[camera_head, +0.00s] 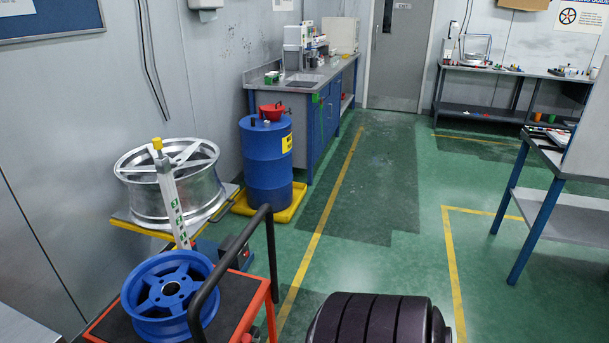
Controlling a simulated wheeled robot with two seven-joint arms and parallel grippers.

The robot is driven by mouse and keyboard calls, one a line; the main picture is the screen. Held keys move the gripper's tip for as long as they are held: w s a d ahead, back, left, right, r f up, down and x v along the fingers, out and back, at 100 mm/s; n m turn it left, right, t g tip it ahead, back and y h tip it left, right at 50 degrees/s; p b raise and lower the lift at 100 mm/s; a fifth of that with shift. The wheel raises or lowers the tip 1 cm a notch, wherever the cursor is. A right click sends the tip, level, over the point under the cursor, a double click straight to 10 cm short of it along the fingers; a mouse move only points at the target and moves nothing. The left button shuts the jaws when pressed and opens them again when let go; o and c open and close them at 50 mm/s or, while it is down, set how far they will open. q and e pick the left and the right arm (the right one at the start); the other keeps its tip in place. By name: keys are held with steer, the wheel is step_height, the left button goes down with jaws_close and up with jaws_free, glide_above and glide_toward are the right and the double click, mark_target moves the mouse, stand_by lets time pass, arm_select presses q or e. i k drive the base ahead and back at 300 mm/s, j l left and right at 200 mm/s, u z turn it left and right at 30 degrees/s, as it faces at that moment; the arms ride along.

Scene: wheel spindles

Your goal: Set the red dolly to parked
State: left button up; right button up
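The red dolly (258,306) stands at the lower left, cut off by the bottom edge. It has an orange-red frame, a dark flat top and a bent black handle (233,262) on its right side. A blue spoked wheel (160,297) lies flat on its top. I cannot see the dolly's casters or any marking that shows a parking place under it. Neither of my grippers is in view.
A silver wheel (140,200) on a yellow-edged stand and a blue drum (266,160) stand behind the dolly. A dark ribbed tyre-like thing (372,322) is at bottom centre. Yellow floor lines (328,205) border open green floor. A workbench (505,215) stands right.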

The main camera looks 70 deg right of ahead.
mark_target(242, 294)
steer(key=z, duration=1.8)
